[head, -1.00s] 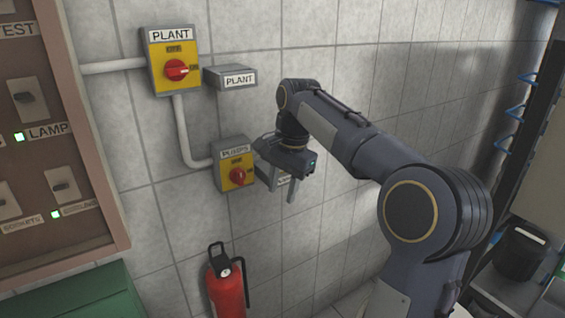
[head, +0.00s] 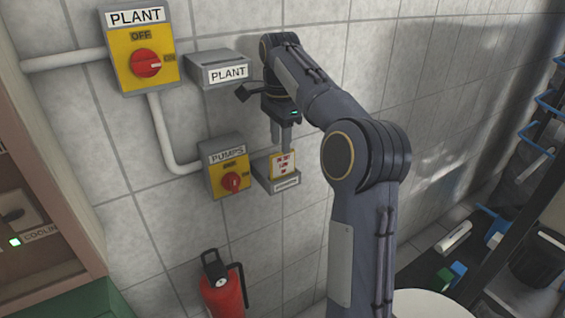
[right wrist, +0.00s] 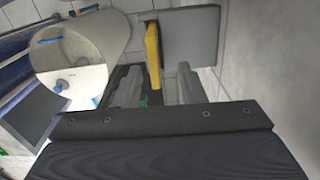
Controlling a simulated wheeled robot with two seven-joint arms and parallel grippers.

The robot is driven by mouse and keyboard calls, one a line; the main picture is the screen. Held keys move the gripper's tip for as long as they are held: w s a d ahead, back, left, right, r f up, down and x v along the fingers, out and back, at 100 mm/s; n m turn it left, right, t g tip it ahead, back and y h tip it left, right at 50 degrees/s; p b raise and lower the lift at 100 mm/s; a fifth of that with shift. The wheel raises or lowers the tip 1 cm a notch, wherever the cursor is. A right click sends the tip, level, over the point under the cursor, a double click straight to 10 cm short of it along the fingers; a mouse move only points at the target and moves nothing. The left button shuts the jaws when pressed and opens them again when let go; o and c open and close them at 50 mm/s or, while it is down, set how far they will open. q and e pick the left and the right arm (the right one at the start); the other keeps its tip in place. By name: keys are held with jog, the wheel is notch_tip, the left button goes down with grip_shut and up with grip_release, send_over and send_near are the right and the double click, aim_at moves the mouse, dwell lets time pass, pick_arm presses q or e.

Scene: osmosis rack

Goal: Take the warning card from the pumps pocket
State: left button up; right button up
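The warning card (head: 284,164), yellow-edged with red print on white, stands upright in the grey pumps pocket (head: 284,186) on the tiled wall, right of the PUMPS switch. Its lower part is hidden in the pocket. My right gripper (head: 281,148) is open and empty, fingers pointing down just above the card's top. In the right wrist view the fingers (right wrist: 158,88) are apart. The card's yellow edge (right wrist: 153,46) lies in line with the gap between them, beside a grey plate that looks like the pocket. I cannot tell whether they touch the card. My left gripper is not in view.
The PUMPS switch (head: 226,168) and a grey PLANT pocket (head: 222,70) are close to my right gripper. The PLANT switch (head: 141,50) is at upper left. A red fire extinguisher (head: 222,290) stands below. A rack (head: 520,190) is at the right.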

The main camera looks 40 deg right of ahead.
aim_at(282, 163)
jog(key=shift+s+a+f, duration=0.1)
jog(key=shift+s+f, duration=0.15)
jog(key=shift+f, duration=0.7)
notch_tip(282, 163, down, 5)
jog(key=shift+s, duration=0.15)
jog(key=shift+c, duration=0.5)
grip_shut()
